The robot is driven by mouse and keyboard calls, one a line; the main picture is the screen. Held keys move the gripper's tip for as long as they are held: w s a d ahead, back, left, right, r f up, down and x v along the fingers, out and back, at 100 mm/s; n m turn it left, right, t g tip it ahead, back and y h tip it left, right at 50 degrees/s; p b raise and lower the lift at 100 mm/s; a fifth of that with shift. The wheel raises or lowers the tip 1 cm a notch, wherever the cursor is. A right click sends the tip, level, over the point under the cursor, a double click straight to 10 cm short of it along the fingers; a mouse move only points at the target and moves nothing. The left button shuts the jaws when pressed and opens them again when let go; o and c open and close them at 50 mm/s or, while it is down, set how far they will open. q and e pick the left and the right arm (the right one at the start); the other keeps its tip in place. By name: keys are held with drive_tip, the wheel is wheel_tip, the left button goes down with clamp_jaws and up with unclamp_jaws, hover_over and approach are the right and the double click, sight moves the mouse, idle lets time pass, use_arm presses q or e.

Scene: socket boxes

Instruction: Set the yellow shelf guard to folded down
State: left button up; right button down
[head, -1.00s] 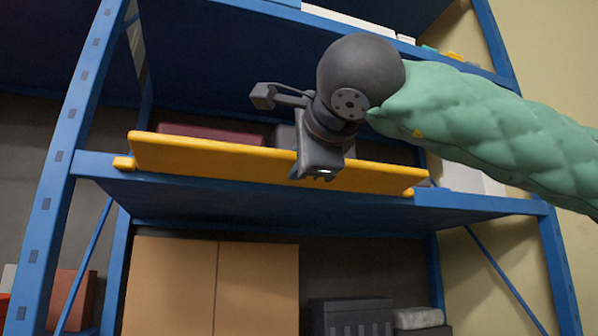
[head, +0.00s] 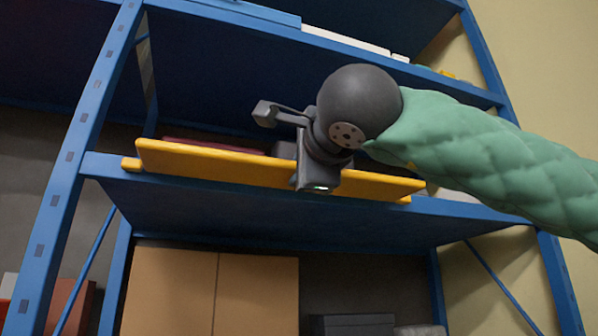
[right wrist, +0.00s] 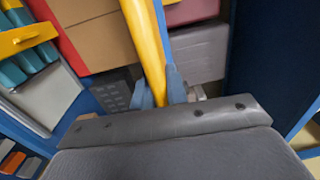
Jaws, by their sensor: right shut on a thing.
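The yellow shelf guard (head: 215,164) is a long panel along the front edge of a blue shelf in the head view. It tilts outward toward me, with its upper edge leaning off the shelf front. My right gripper (head: 316,188) is over the guard right of its middle and is shut on its edge. In the right wrist view the yellow guard (right wrist: 147,45) runs down between the blue-grey fingertips (right wrist: 159,88), which pinch it from both sides. The gripper hides part of the guard. My left gripper is not in view.
Blue rack uprights (head: 75,150) stand left and right of the shelf. A dark red box (head: 205,146) lies behind the guard. Cardboard boxes (head: 255,295) and a dark crate (head: 352,325) sit below. Space in front of the guard looks clear.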

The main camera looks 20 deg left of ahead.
drive_tip(key=shift+f, duration=0.2)
drive_tip(key=c, duration=1.4)
unclamp_jaws()
drive_tip(key=shift+r, duration=0.1)
drive_tip(key=shift+s, duration=0.1)
drive_tip(key=p+v, duration=0.1)
drive_tip(key=v, duration=0.6)
drive_tip(key=shift+s+d, duration=0.2)
drive_tip(key=shift+s, duration=0.05)
